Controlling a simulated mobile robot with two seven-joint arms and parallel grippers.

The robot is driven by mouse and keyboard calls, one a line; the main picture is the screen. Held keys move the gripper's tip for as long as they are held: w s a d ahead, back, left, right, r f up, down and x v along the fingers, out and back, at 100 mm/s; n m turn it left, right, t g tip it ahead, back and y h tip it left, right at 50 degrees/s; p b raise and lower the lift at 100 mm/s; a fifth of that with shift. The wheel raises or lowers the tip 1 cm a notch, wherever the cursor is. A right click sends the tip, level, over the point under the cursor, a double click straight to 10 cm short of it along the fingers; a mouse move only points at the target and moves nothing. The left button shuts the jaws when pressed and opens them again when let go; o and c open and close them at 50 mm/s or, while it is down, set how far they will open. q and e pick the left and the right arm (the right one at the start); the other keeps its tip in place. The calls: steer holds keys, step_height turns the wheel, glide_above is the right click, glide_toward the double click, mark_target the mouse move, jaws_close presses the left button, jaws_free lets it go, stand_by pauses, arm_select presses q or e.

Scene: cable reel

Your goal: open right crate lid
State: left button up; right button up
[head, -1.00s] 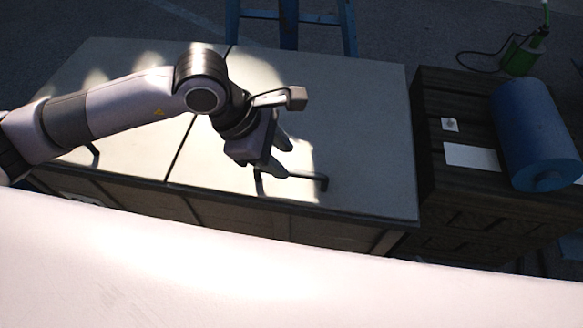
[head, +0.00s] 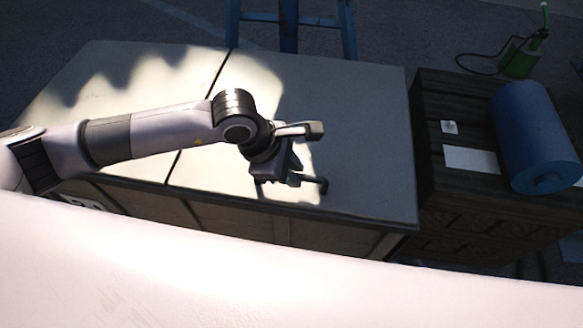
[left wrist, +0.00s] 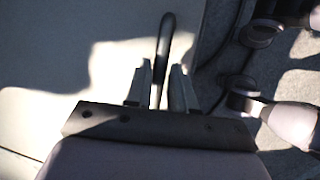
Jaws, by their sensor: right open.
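The right crate lid (head: 365,130) is flat and closed on the long grey crate. Its dark bar handle (head: 321,186) is near the front edge. My left gripper (head: 293,181) is down at this handle. In the left wrist view, the handle (left wrist: 166,45) runs between the two fingers of my left gripper (left wrist: 160,88). A narrow gap seems to show beside the bar, so the fingers look open around it. The gripper hides part of the handle in the head view. My right gripper is not in view.
The left lid (head: 110,95) is beside it, past a dark seam. A dark wooden crate (head: 432,130) with a blue roll (head: 535,135) stands close on the right. Blue ladder legs (head: 290,25) stand behind. A pale surface crosses the front.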

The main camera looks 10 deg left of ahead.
arm_select(q)
jaws_close()
steer(key=shift+w+r+p, duration=0.1)
steer(key=shift+r+p, duration=0.2)
steer(key=shift+r, duration=0.3)
steer(key=w+r+g+p, duration=0.1)
steer(key=w+r+p, duration=0.2)
steer(key=r, duration=0.9)
steer(key=w+r+g+p, duration=0.1)
steer(key=w+r+p, duration=0.2)
steer(key=w+r, duration=0.6)
steer(key=shift+w+r+n+g+p, duration=0.3)
steer(key=shift+r+p, duration=0.1)
steer(key=shift+r, duration=1.35)
arm_select(e)
step_height(320, 180, up, 8)
steer(key=shift+s+f, duration=0.15)
steer(key=shift+f, duration=0.05)
arm_select(q)
steer(key=shift+a, duration=0.1)
